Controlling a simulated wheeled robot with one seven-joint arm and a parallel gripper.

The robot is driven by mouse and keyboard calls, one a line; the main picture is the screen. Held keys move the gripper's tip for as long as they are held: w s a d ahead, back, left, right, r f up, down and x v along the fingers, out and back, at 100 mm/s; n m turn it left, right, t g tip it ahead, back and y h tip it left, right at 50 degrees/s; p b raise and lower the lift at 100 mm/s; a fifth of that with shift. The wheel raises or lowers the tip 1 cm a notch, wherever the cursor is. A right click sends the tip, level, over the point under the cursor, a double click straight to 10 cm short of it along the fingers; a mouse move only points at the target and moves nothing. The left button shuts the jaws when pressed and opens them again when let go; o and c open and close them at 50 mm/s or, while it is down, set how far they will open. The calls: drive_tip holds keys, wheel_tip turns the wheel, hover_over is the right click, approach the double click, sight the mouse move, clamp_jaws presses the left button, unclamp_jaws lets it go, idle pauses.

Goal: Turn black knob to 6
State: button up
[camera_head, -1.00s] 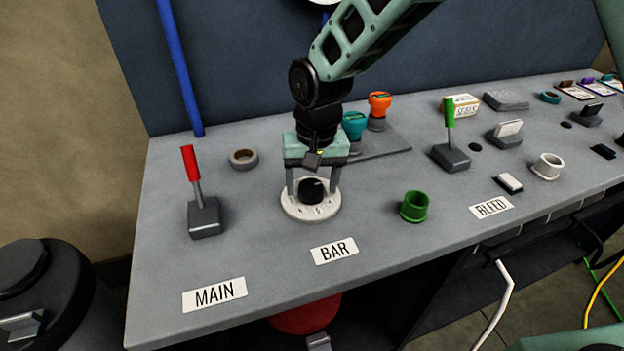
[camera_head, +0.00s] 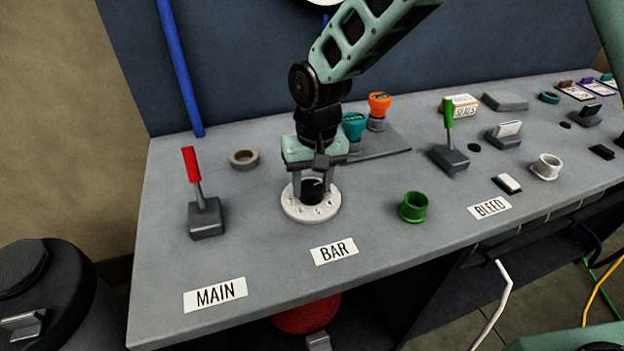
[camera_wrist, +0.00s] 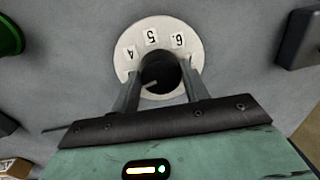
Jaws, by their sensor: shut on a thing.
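The black knob (camera_head: 312,192) sits at the middle of a round white dial (camera_head: 299,213) above the BAR label (camera_head: 334,251). My gripper (camera_head: 312,188) points down from above with its two fingers shut on the knob's sides. In the wrist view the knob (camera_wrist: 160,72) sits between the finger ends, and the dial (camera_wrist: 128,38) shows 4 at upper left, 5 at top and 6 at upper right. A thin light mark shows on the knob's lower left. The lower part of the dial is hidden by my gripper, and I cannot tell the knob's exact setting.
A green cup (camera_head: 413,207) stands to the right. Teal (camera_head: 354,125) and orange (camera_head: 379,103) knobs stand behind my gripper. The bench front around the labels is clear.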

sight(316, 183)
drive_tip(key=n+p, duration=0.1)
drive_tip(key=n, duration=0.2)
drive_tip(key=shift+w+r, duration=0.1)
drive_tip(key=shift+n+p, duration=0.55)
drive_tip(key=shift+n, duration=1.35)
drive_tip(key=o, duration=1)
wheel_tip(316, 183, up, 17)
drive_tip(key=b, duration=0.1)
drive_tip(key=shift+w+d+r+b, duration=0.15)
drive_tip(key=shift+w+d+b, duration=0.2)
drive_tip(key=shift+w, duration=0.1)
drive_tip(key=shift+s, duration=0.1)
